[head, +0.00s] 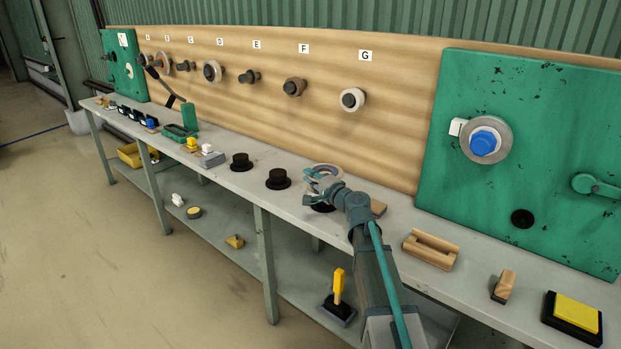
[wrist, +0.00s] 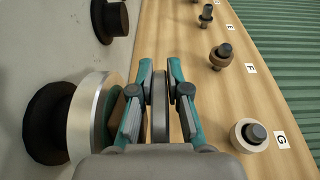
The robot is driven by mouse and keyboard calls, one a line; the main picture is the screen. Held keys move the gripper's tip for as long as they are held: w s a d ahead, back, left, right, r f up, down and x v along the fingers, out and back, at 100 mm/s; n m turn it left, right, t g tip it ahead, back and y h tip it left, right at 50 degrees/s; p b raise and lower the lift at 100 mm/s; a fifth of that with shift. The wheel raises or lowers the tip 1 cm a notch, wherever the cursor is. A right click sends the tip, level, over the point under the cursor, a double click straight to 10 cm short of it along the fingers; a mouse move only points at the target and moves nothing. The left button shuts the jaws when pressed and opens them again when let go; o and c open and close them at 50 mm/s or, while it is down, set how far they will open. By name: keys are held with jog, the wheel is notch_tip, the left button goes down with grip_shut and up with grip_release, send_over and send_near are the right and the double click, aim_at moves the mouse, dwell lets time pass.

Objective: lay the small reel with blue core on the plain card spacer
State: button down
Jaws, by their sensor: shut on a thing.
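My gripper (head: 314,187) is over the bench, in front of the pegboard. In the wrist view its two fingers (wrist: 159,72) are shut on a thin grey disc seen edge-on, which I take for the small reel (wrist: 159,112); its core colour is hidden. The held disc appears apart from the stack.
Two black stands (head: 278,179) (head: 241,161) are on the bench to the left. Lettered pegs line the board, with a pale ring at G (head: 352,99). A grey reel with blue core (head: 486,141) hangs on the green panel.

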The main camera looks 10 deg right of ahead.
jog(key=shift+f+b, duration=0.6)
jog(key=shift+b, duration=0.05)
dwell(0.8)
jog(key=c, duration=1.1)
grip_release()
jog(key=shift+o, duration=0.2)
jog(key=shift+s, duration=0.2)
jog(key=shift+s+d, duration=0.15)
jog(key=shift+w+b, duration=0.35)
jog(key=shift+r, duration=0.15)
